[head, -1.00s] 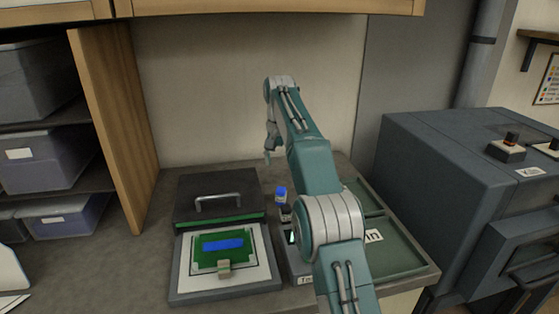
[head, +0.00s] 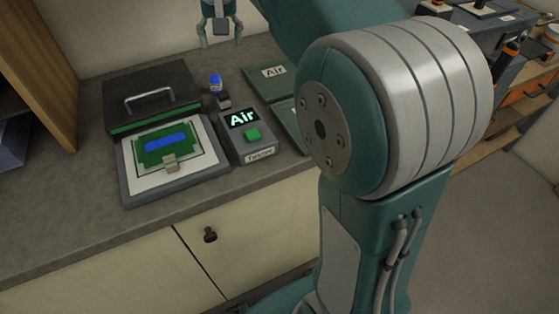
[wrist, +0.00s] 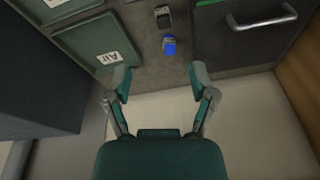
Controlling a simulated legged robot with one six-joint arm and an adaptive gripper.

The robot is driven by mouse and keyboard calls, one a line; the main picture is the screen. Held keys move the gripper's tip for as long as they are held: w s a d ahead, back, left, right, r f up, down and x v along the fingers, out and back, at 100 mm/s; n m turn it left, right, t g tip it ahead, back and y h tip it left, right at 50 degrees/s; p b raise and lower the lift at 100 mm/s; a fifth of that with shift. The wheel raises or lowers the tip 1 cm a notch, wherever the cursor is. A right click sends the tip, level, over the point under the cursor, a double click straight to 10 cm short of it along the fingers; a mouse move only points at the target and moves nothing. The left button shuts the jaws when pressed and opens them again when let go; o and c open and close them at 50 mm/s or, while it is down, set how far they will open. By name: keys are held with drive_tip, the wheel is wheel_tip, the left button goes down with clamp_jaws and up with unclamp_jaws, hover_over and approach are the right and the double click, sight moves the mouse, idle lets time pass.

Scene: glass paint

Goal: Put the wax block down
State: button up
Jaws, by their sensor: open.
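My gripper (head: 220,38) hangs at the top of the head view, over the back of the counter. Its two fingers are spread, with nothing between them, in the wrist view (wrist: 160,78). A small beige block (head: 170,163), perhaps the wax block, rests at the front edge of the green panel (head: 150,157) with a blue strip (head: 166,142). A small blue piece (head: 215,80) stands near a dark small item (head: 223,101). The blue piece also shows ahead of the fingers in the wrist view (wrist: 169,46), apart from them.
A dark lidded press (head: 118,104) with a metal handle stands at left. A device (head: 262,152) with a lit "Air" display and green button is beside it. Green trays (head: 262,89), one labelled "Air", lie right of it. My arm hides the counter's right part.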

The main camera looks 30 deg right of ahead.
drive_tip(key=s+f+n+t, duration=0.1)
drive_tip(key=s+f, duration=0.5)
drive_tip(key=s, duration=0.6)
drive_tip(key=s+f+n+t, duration=0.1)
drive_tip(key=s+f, duration=0.5)
drive_tip(key=s, duration=0.7)
drive_tip(key=shift+f+t, duration=0.25)
drive_tip(key=shift+t, duration=0.25)
